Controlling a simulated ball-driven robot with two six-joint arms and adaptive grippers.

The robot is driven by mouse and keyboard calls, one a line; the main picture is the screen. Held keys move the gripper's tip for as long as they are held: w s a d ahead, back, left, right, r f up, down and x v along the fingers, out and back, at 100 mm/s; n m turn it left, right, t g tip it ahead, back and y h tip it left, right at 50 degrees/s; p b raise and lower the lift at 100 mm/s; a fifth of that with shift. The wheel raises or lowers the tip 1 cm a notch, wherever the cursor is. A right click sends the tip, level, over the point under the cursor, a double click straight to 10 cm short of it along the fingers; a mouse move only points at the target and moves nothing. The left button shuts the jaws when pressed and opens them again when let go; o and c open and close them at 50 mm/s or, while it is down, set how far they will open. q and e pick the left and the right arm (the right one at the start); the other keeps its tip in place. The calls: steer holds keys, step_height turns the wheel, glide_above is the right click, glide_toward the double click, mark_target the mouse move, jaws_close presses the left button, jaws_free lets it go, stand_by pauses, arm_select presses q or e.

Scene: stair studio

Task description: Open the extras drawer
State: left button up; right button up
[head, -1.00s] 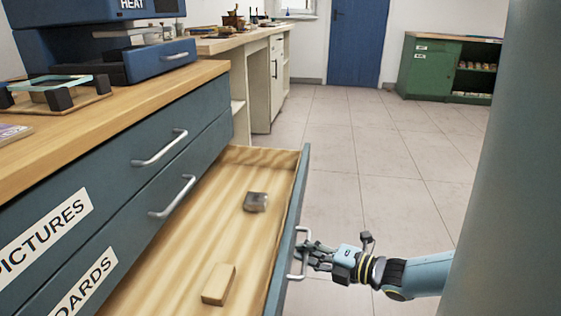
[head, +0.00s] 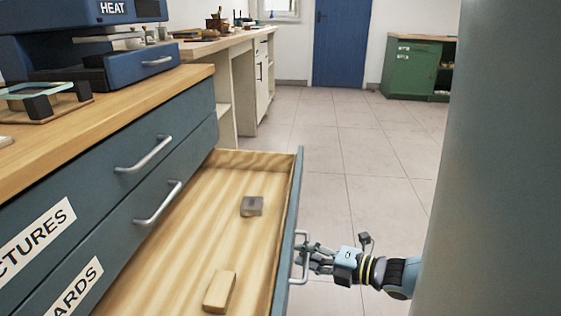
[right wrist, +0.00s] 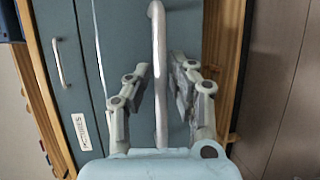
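The extras drawer is taken to be the bottom drawer (head: 285,240), which stands pulled far out with its wooden inside showing; its label is not in view. A grey block (head: 251,206) and a light wooden block (head: 219,292) lie in it. My right gripper (head: 306,256) is at its silver handle (head: 299,270). In the right wrist view the handle bar (right wrist: 158,60) runs between the two fingers (right wrist: 160,78), with a narrow gap seen on each side, so the gripper looks open around the bar. My left gripper is not in view.
Two shut drawers with silver handles, an upper one (head: 70,215) and a lower one (head: 140,245), sit above the open drawer under a wooden counter (head: 150,108). A blue heat press (head: 130,65) stands on it. Tiled floor (head: 345,150) is clear towards the blue door (head: 340,45).

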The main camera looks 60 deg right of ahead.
steer(key=shift+s, duration=0.2)
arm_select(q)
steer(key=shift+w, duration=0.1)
arm_select(e)
steer(key=s+r, duration=0.2)
steer(key=s, duration=0.9)
steer(key=shift+s+r, duration=0.15)
steer(key=shift+s, duration=0.05)
steer(key=shift+w, duration=0.1)
